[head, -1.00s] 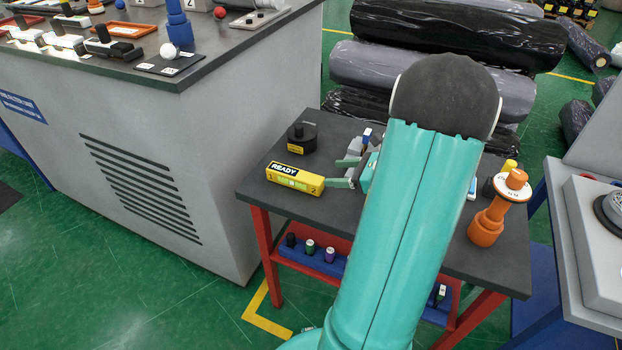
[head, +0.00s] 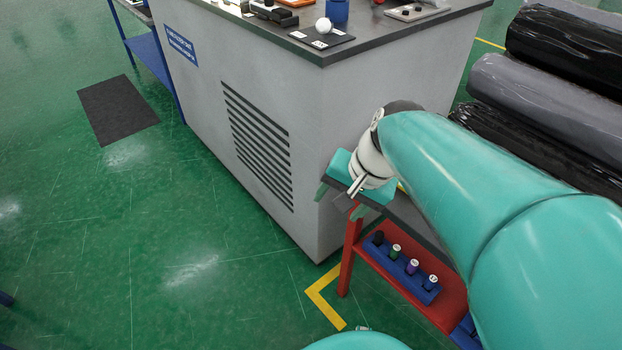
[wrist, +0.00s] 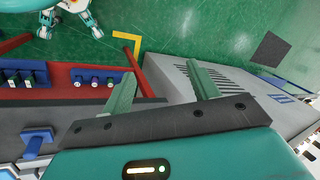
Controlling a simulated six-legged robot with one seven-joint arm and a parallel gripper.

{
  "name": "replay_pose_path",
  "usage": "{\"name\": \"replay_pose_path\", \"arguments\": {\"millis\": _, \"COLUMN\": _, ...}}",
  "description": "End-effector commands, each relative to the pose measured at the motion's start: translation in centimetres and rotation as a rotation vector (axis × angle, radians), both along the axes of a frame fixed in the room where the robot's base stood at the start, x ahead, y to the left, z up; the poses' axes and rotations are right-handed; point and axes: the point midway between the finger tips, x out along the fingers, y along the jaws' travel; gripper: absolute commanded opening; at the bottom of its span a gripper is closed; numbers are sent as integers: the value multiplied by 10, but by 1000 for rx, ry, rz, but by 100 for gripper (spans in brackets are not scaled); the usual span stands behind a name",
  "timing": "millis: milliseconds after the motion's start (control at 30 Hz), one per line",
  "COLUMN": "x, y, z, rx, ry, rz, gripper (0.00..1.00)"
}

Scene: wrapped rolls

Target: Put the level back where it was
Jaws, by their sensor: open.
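My gripper (head: 340,203) is open and empty at the front left corner of the small dark-topped table (head: 418,226), pointing down. In the wrist view its two green fingers (wrist: 162,88) are spread apart, with only floor, the table's red leg and the grey cabinet showing between and beyond them. The yellow level is mostly hidden behind my arm in the head view; a small yellow sliver (head: 401,187) beside my wrist may be part of it. I cannot see the level in the wrist view.
The large grey cabinet (head: 240,110) stands close to the gripper. A blue rack (head: 400,268) with several small capped bottles sits on the red lower shelf (head: 440,305). Wrapped rolls (head: 545,95) lie behind the table. The green floor at left is open, with a dark mat (head: 118,110).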

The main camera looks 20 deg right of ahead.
Motion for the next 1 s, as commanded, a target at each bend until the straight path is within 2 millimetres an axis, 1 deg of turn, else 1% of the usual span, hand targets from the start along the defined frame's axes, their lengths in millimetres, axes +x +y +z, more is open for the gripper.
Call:
{"name": "replay_pose_path", "arguments": {"millis": 33, "x": -9, "y": 14, "z": 9, "rx": -88, "ry": -49, "rz": 118, "gripper": 60}}
{"name": "replay_pose_path", "arguments": {"millis": 100, "x": -19, "y": 26, "z": 18, "rx": -206, "ry": -110, "rz": 266, "gripper": 60}}
{"name": "replay_pose_path", "arguments": {"millis": 200, "x": -30, "y": 38, "z": 29, "rx": -346, "ry": -191, "rz": 438, "gripper": 60}}
{"name": "replay_pose_path", "arguments": {"millis": 333, "x": -38, "y": 45, "z": 38, "rx": -460, "ry": -259, "rz": 570, "gripper": 60}}
{"name": "replay_pose_path", "arguments": {"millis": 467, "x": -40, "y": 46, "z": 40, "rx": -496, "ry": -278, "rz": 609, "gripper": 60}}
{"name": "replay_pose_path", "arguments": {"millis": 1000, "x": -40, "y": 46, "z": 40, "rx": -493, "ry": -276, "rz": 605, "gripper": 60}}
